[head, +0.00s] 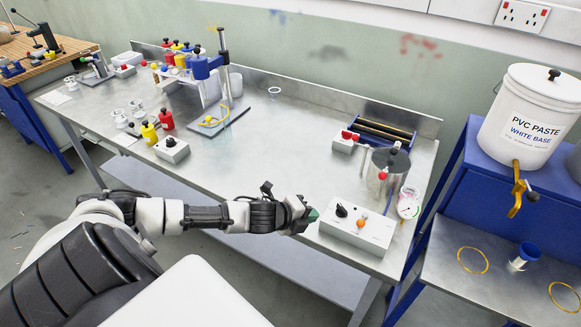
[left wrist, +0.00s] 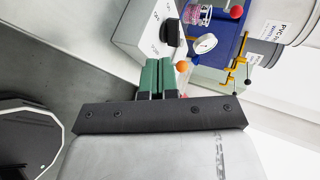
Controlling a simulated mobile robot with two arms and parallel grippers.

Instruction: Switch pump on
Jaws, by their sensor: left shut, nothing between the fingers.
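A white control box (head: 355,230) sits near the front right edge of the steel bench, with a black knob (head: 341,210) and an orange knob (head: 361,223) on top. Its small lettering is too small to read. My left gripper (head: 312,214) is shut and empty, just left of the box at the bench's front edge. In the left wrist view the green fingertips (left wrist: 158,72) are together, pointing at the box (left wrist: 148,28), with the black knob (left wrist: 172,32) and orange knob (left wrist: 182,67) near them. I cannot tell whether the fingers touch it. My right gripper is not in view.
A metal pot (head: 388,172), a round gauge (head: 408,207) and a tray of rollers (head: 378,134) stand behind the box. A white PVC paste tub (head: 530,122) stands on the blue stand at right. The bench middle is clear.

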